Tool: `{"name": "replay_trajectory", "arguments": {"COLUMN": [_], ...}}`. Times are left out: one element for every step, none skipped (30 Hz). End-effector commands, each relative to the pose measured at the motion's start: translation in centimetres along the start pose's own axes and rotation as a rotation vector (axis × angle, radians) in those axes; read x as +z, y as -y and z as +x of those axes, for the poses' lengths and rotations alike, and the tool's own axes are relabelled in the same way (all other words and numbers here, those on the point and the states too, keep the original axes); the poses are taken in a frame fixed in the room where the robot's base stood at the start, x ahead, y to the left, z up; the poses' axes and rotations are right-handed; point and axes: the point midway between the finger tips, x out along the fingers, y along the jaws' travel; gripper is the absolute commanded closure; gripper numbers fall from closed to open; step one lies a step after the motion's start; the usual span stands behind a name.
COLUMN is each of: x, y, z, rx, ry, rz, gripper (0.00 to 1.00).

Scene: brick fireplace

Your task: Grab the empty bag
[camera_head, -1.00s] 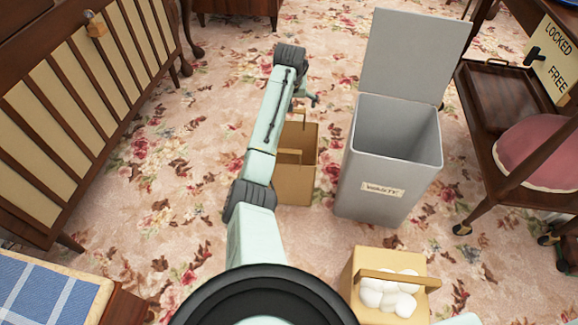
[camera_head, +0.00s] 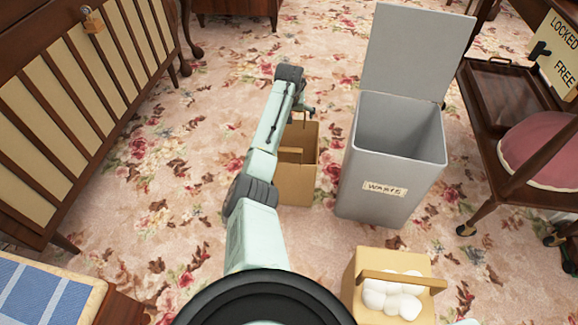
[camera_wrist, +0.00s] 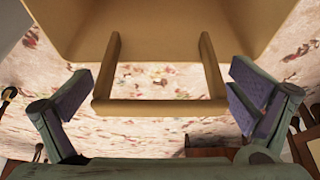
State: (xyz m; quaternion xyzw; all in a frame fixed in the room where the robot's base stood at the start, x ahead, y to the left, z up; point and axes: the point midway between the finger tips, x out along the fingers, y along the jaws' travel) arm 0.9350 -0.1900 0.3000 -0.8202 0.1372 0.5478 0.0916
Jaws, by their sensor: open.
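The empty bag (camera_head: 297,185) is an open tan bag standing upright on the carpet, left of the grey waste bin. Nothing shows inside the part I can see. My arm hides its left side. My gripper (camera_head: 302,109) is open and empty at the bag's upper rim. In the wrist view the bag's body (camera_wrist: 160,25) fills the top, and its squared handle (camera_wrist: 160,106) lies between my spread fingers (camera_wrist: 160,75). Neither finger appears to touch the handle.
A grey bin (camera_head: 385,185) labelled WASTE stands close right, lid open. A second tan bag (camera_head: 365,290) full of white round things stands at the front. Carpet (camera_head: 180,200) left of my arm is clear.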

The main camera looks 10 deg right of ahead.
Motion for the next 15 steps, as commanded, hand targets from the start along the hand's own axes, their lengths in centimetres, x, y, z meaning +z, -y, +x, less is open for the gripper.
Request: {"name": "replay_trajectory", "arguments": {"x": [0.00,0.00,0.00,0.00,0.01,0.01,0.01,0.01,0.01,0.01,0.01,0.01,0.01,0.01,0.01], "y": [0.00,0.00,0.00,0.00,0.00,0.01,0.01,0.01,0.01,0.01,0.01,0.01,0.01,0.01,0.01], "z": [-0.02,-0.02,-0.02,-0.02,-0.02,-0.02,-0.02,-0.02,-0.02,-0.02,-0.02,-0.02,-0.02,-0.02,-0.02], "rx": [0.000,0.000,0.000,0.000,0.000,0.000,0.000,0.000,0.000,0.000,0.000,0.000,0.000,0.000,0.000], "ry": [0.000,0.000,0.000,0.000,0.000,0.000,0.000,0.000,0.000,0.000,0.000,0.000,0.000,0.000,0.000], "rz": [0.000,0.000,0.000,0.000,0.000,0.000,0.000,0.000,0.000,0.000,0.000,0.000,0.000,0.000,0.000], "gripper": [0.01,0.03,0.05,0.07,0.09,0.12,0.14,0.16,0.19,0.21,0.23,0.25,0.27,0.29,0.32]}}
